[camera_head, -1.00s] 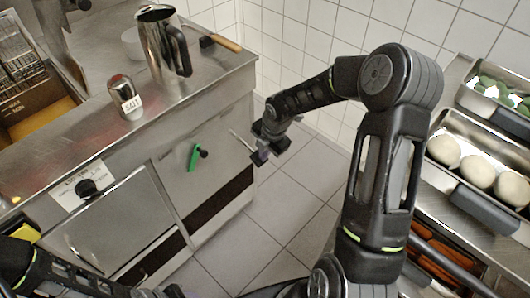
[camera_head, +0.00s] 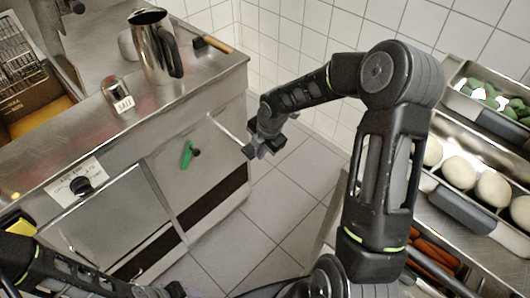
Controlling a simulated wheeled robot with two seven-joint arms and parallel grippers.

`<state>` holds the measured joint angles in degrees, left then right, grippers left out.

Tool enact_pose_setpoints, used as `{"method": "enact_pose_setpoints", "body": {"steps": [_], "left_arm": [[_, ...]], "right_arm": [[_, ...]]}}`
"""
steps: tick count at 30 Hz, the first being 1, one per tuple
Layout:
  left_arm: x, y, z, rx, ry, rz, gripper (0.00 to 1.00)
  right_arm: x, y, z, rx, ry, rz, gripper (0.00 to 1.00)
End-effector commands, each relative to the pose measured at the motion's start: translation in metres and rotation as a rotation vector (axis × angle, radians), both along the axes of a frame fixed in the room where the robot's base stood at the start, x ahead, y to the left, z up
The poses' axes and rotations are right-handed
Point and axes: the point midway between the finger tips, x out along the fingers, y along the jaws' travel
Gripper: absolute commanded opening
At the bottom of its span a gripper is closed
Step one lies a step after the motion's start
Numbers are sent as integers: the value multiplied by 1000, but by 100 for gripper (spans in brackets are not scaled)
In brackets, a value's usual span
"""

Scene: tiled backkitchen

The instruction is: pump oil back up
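The steel fryer cabinet (camera_head: 98,218) stands at left, with a green lever (camera_head: 187,154) on its front panel beside a small black knob (camera_head: 196,153). A larger black knob (camera_head: 81,186) sits on a white label plate further left. My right gripper (camera_head: 250,151) is right of the green lever, apart from it, at the far end of a thin pale rod (camera_head: 228,132). I cannot tell whether it grips the rod, and its finger gap is too small to read. My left gripper (camera_head: 172,290) is low at the bottom edge, partly cut off.
A steel jug (camera_head: 152,50), a salt shaker (camera_head: 117,95) and a wooden-handled tool (camera_head: 220,46) are on the counter. Fryer baskets (camera_head: 20,60) are at upper left. Food trays (camera_head: 450,130) with pale round items stand at right. Tiled floor (camera_head: 270,215) is clear between.

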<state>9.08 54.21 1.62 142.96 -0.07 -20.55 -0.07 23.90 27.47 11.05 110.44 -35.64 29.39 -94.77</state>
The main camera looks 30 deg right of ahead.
Motion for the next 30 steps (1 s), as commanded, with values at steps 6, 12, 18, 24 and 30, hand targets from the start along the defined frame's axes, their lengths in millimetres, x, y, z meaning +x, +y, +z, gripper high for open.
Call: {"method": "enact_pose_setpoints", "body": {"steps": [6,12,18,24,30], "left_arm": [[0,0,8,0,0,0,36],[0,0,12,0,0,1,36],[0,0,14,0,0,1,36],[0,0,14,0,0,1,36],[0,0,14,0,0,1,36]], "right_arm": [[-20,-7,42,-2,-5,-2,0],[-39,-12,74,-3,-7,-1,0],[-48,-14,89,-1,-7,-1,0],[-49,-14,90,0,-6,1,0],[-49,-14,90,0,-6,1,0]]}}
